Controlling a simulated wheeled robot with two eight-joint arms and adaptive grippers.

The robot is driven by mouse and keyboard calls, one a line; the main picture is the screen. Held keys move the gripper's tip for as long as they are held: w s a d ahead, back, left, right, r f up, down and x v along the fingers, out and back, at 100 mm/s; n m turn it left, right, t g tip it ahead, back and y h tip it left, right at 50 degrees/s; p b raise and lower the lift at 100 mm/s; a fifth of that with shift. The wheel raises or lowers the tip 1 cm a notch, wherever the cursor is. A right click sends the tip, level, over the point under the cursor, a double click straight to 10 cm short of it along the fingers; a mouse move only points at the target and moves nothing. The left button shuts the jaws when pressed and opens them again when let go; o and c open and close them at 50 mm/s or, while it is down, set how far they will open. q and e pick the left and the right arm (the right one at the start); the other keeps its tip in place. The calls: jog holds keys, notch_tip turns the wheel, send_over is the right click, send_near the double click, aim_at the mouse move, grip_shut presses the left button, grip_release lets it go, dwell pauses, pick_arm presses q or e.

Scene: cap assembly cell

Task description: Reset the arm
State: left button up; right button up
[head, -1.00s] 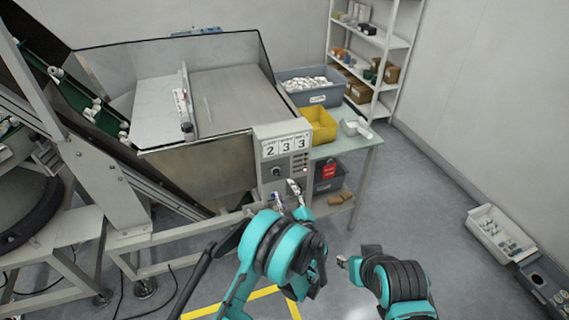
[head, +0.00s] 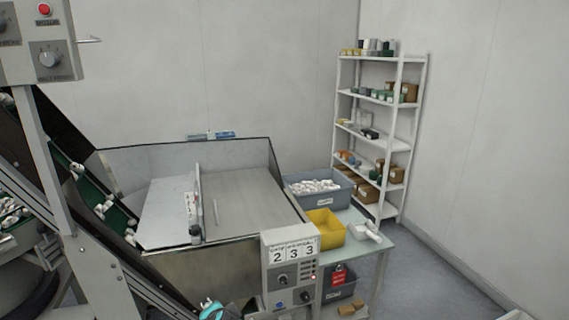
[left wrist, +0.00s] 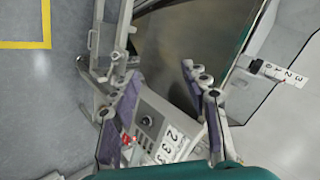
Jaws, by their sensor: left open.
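My left gripper (left wrist: 161,70) shows in the left wrist view with its two purple-padded fingers spread apart and nothing between them. It hangs over the front of the machine near the control box (left wrist: 150,122) with the 2 3 3 counter. In the head view only a small teal piece of my arm shows at the bottom edge, in front of the machine. My right arm and gripper are in neither view.
The hopper (head: 240,195) of the machine fills the middle left, with the control box (head: 290,262) at its front. A side table holds a grey bin (head: 325,198) of white parts and a yellow bin (head: 328,236). A shelf rack (head: 400,140) stands behind.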

pick_arm(q)
jog(key=s+f+n+g+h, duration=0.1)
jog(key=s+n+h, duration=0.2)
jog(key=s+n, duration=0.4)
jog(key=s, duration=0.9)
jog(key=shift+s+a+n+g+h, duration=0.25)
jog(key=shift+s+n+g+h, duration=0.05)
jog(key=shift+s+n+h, duration=0.1)
jog(key=shift+s+d+f, duration=0.1)
jog(key=shift+s+d, duration=0.1)
jog(key=shift+s, duration=0.2)
jog(key=shift+c, duration=0.3)
